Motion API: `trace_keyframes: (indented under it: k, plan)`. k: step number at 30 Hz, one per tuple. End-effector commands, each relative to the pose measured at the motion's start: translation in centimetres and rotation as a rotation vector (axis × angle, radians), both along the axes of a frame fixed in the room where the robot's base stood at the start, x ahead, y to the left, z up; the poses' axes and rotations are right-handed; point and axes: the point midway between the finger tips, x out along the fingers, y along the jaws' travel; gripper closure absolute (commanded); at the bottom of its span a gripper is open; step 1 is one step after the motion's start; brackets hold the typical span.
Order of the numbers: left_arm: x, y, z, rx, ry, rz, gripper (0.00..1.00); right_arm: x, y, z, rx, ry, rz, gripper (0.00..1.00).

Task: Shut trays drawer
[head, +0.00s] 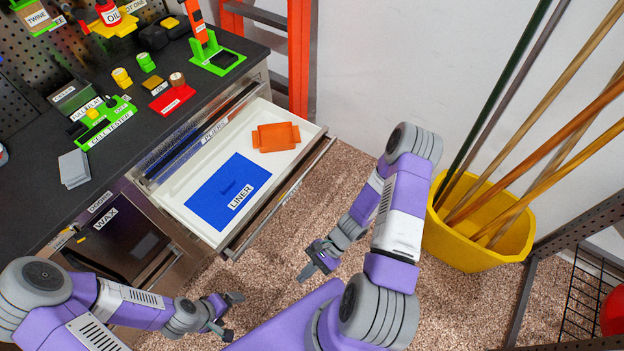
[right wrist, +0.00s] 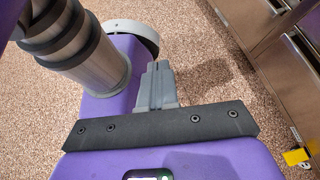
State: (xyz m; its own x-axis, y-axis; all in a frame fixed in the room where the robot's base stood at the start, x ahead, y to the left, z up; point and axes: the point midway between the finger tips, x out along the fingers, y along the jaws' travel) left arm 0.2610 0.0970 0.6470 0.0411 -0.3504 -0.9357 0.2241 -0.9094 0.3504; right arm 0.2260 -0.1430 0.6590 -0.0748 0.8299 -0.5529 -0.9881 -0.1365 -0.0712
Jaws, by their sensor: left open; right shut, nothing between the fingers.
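An open drawer (head: 222,149) with a white inside sticks out from the steel chest in the head view. A blue liner (head: 215,192) marked "LINER" and an orange tray (head: 276,137) lie in it. The label on its front cannot be read from here. My right gripper (head: 306,269) is shut and empty, in front of the drawer and apart from it; its closed fingers (right wrist: 158,80) show in the right wrist view. My left gripper (head: 231,316) is open and empty, apart from the chest, nearer to me than the drawer.
The dark worktop (head: 130,155) holds a cell tester (head: 104,122) and several small items. A lower compartment marked "WAX" (head: 125,240) is left of the drawer. A yellow bin (head: 465,235) with long poles stands at right. Speckled floor is free before the drawer.

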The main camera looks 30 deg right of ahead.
Motion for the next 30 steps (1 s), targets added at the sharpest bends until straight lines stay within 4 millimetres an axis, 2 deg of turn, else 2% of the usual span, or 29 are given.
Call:
trace_keyframes:
  k: [1,4,7,9,12,15,18,20,23,30]
  plan:
    - [0.0,0.0,0.2,0.000,0.000,0.000,0.09,1.5,-1.3,0.8,0.090,0.034,-0.170,1.00]
    - [0.0,0.0,0.4,0.000,0.000,0.000,0.09,4.8,-4.9,2.7,0.267,0.040,-0.490,1.00]
    - [0.0,0.0,0.6,0.000,0.000,0.000,0.09,7.5,-10.2,4.3,0.406,-0.018,-0.779,1.00]
    - [0.0,0.0,0.6,0.000,-0.001,0.000,0.09,8.4,-14.0,5.2,0.476,-0.078,-0.945,1.00]
    - [0.0,0.0,0.7,0.000,-0.001,0.000,0.09,8.8,-18.6,6.2,0.537,-0.164,-1.118,1.00]
    - [0.0,0.0,0.8,0.000,-0.001,0.000,0.09,8.7,-21.4,6.9,0.571,-0.224,-1.216,1.00]
    - [0.0,0.0,0.7,0.000,-0.001,0.000,0.09,8.9,-22.4,7.2,0.583,-0.250,-1.254,1.00]
    - [0.0,0.0,0.6,0.000,-0.001,0.000,0.09,9.4,-22.3,7.2,0.585,-0.254,-1.258,1.00]
    - [0.0,0.0,0.4,0.000,-0.001,0.001,0.09,10.8,-21.6,7.2,0.587,-0.252,-1.254,1.00]
    - [0.0,0.0,-0.4,0.000,-0.001,0.000,0.09,15.6,-19.5,7.1,0.587,-0.250,-1.250,1.00]
